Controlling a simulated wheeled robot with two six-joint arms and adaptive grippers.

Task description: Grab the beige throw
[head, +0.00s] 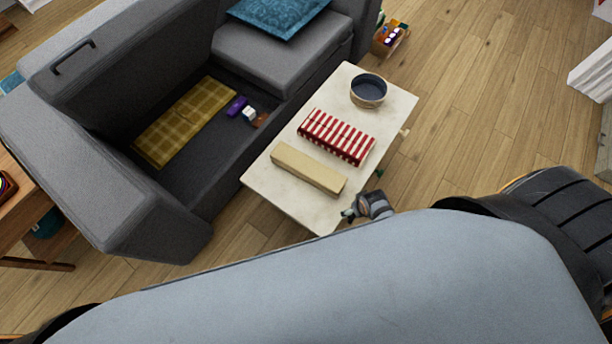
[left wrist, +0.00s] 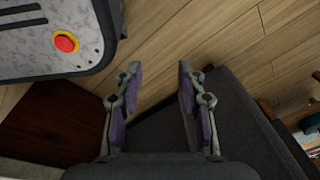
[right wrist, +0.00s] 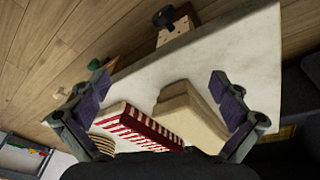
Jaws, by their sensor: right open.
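The beige throw (head: 309,168) is a long folded bundle lying on the pale coffee table (head: 275,194), near its front edge. The throw also shows in the right wrist view (right wrist: 190,112), ahead of the fingers and right of the middle. My right gripper (head: 350,213) is at the table's front right corner, apart from the throw. My left gripper (left wrist: 159,68) is open and empty, over the floor beside dark grey upholstery. It is not visible in the head view.
A red-and-white striped folded cloth (head: 337,137) lies beside the throw, and a dark round bowl (head: 368,90) stands farther back. The grey sofa (head: 150,60) has an open compartment holding a yellow checked cloth (head: 185,120).

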